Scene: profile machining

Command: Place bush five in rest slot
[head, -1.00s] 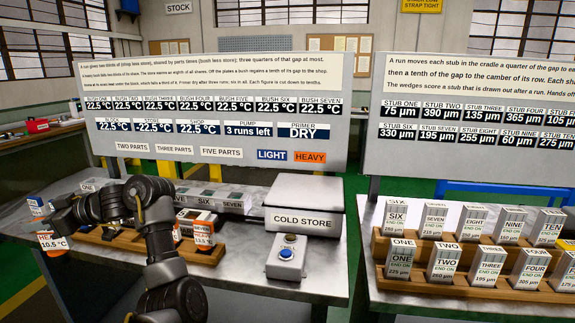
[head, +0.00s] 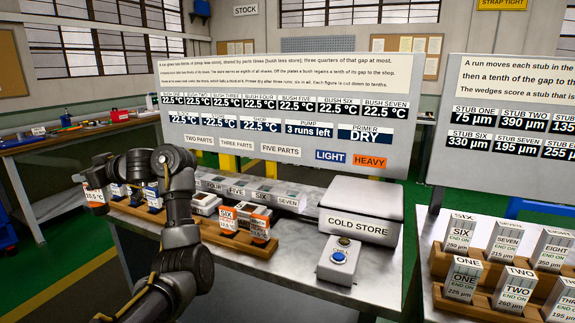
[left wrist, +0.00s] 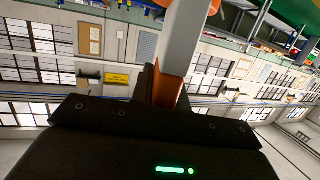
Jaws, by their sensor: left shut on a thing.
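My left gripper (head: 100,183) is at the far left of the head view, partly hidden by my own arm. It is shut on a block whose white temperature label (head: 95,197) shows just below it; no number naming the bush is readable. In the left wrist view the held piece (left wrist: 187,40) is a pale grey bar with orange beside it. The wooden rest rack (head: 190,232) runs along the bench front. It holds a block marked six (head: 227,218) and an orange-topped block (head: 260,222). I cannot tell which slot is for bush five. My right gripper is not in view.
A row of numbered plates (head: 237,191) lies behind the rack, before the display board (head: 290,75). The cold store (head: 360,208) and a chill button box (head: 338,262) stand to the right. A second bench carries racked stubs (head: 465,280).

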